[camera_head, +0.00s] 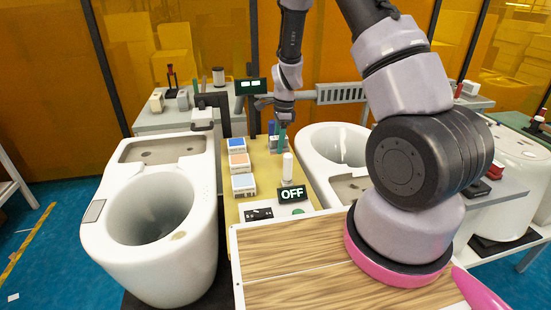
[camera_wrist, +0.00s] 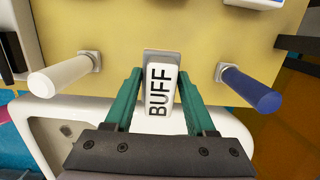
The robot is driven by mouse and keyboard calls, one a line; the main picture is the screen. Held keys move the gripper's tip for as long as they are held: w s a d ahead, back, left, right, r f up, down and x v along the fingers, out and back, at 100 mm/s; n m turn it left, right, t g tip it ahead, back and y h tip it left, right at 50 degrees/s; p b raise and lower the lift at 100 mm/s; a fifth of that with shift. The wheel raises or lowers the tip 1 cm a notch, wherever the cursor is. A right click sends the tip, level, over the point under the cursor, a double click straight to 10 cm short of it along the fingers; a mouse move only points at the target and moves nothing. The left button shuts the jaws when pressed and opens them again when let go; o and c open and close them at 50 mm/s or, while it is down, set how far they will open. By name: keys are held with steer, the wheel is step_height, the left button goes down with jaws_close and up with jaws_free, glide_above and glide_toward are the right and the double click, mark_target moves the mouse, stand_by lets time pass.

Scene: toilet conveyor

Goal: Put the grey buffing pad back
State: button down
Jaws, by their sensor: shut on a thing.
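The grey buffing pad (camera_wrist: 160,95) shows in the wrist view as a block with a white face marked BUFF and a grey part at its far end. My gripper (camera_wrist: 160,76) has its two teal fingers on either side of this block and is shut on it. The pad is over or against the yellow board (camera_wrist: 120,20); I cannot tell whether it touches it. In the head view my gripper (camera_head: 282,132) is at the far part of the yellow bench (camera_head: 262,160), and the pad there is too small and covered to make out clearly.
A white peg (camera_wrist: 60,75) and a blue peg (camera_wrist: 250,90) flank the pad in the wrist view. White toilets stand left (camera_head: 150,235) and right (camera_head: 335,145) of the bench. Several labelled boxes (camera_head: 243,183) and an OFF sign (camera_head: 291,194) are on the bench.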

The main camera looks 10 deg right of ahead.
mark_target(279, 164)
steer(key=shift+f, duration=2.6)
steer(key=shift+f, duration=0.1)
steer(key=shift+c, duration=1.1)
jaws_free()
steer(key=shift+f, duration=0.1)
